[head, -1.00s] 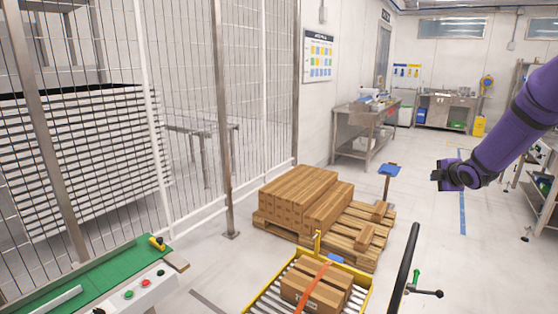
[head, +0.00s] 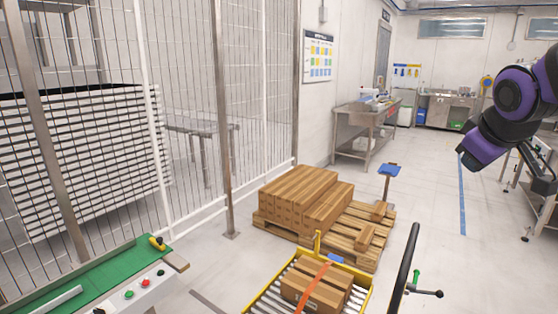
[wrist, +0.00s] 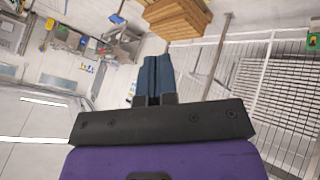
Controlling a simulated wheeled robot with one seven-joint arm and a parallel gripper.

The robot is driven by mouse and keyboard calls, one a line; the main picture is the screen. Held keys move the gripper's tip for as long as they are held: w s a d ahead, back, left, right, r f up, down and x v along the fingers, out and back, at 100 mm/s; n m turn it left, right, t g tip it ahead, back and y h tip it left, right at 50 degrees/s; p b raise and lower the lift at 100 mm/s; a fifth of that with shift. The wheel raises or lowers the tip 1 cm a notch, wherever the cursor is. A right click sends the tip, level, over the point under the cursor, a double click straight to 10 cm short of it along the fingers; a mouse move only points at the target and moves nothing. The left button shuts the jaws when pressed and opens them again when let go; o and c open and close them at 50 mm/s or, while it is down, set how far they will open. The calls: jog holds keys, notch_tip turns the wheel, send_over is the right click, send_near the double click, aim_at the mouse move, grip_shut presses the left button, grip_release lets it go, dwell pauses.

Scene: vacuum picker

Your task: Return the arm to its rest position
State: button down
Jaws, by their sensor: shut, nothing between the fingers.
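My purple and black arm (head: 515,105) shows at the right edge of the head view, raised above the floor and bent. The gripper end cannot be made out in the head view. In the wrist view, my gripper (wrist: 157,80) has its two dark blue fingers together, with nothing between them. It points into open air, apart from the stacked boxes (wrist: 176,16) seen beyond it at the top of that view.
Brown boxes (head: 290,197) are stacked on a wooden pallet (head: 355,253). A yellow-framed roller conveyor (head: 258,304) carries a strapped carton (head: 318,289). A wire fence (head: 185,110) stands at left, a green-topped bench (head: 90,276) at lower left.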

jog(key=s+a+f+m+g+y, duration=0.1)
jog(key=s+a+m, duration=0.1)
jog(key=s, duration=0.7)
jog(key=s+a+f+m+g+y, duration=0.1)
jog(key=s+a, duration=0.3)
jog(key=s, duration=0.5)
jog(key=shift+m, duration=0.9)
